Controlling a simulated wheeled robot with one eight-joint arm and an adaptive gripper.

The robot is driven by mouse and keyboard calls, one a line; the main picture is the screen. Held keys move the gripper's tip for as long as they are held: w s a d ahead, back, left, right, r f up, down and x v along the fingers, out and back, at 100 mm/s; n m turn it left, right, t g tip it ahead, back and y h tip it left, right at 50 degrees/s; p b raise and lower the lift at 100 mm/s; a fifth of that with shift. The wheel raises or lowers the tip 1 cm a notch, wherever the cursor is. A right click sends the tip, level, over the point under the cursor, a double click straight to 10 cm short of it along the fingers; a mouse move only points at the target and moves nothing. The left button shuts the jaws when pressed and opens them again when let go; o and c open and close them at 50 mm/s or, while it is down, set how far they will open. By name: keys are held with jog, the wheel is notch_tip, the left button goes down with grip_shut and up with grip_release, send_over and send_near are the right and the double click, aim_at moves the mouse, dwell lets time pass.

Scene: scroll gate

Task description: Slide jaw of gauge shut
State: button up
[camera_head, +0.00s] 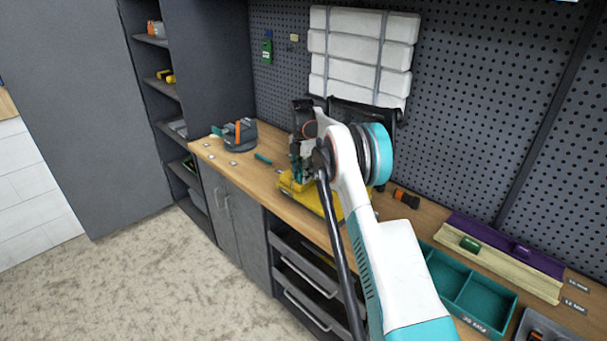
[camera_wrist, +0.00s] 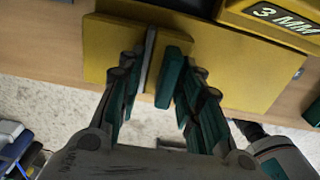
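The yellow gauge (camera_head: 322,202) lies on the wooden workbench under my gripper, and its yellow body (camera_wrist: 225,75) fills the upper wrist view. In the wrist view a thin grey upright plate (camera_wrist: 148,60) and a thicker teal block (camera_wrist: 174,76) stand side by side on the gauge, with a narrow gap between them. They look like its jaws. My gripper (camera_wrist: 160,80) is open, with one finger left of the grey plate and the other right of the teal block. Whether either finger touches them I cannot tell. In the head view my arm partly hides the gauge and gripper (camera_head: 301,165).
A block labelled "3 MM" (camera_wrist: 280,18) sits on the gauge's right side. A teal divided tray (camera_head: 465,290) and purple and cream rails (camera_head: 500,255) lie on the bench at right. An orange-and-grey tool (camera_head: 238,133) stands at left. A pegboard (camera_head: 470,100) rises behind.

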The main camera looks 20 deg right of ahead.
jog(key=shift+s+d+r, duration=0.1)
notch_tip(320, 180, up, 12)
dwell(0.6)
dwell(0.4)
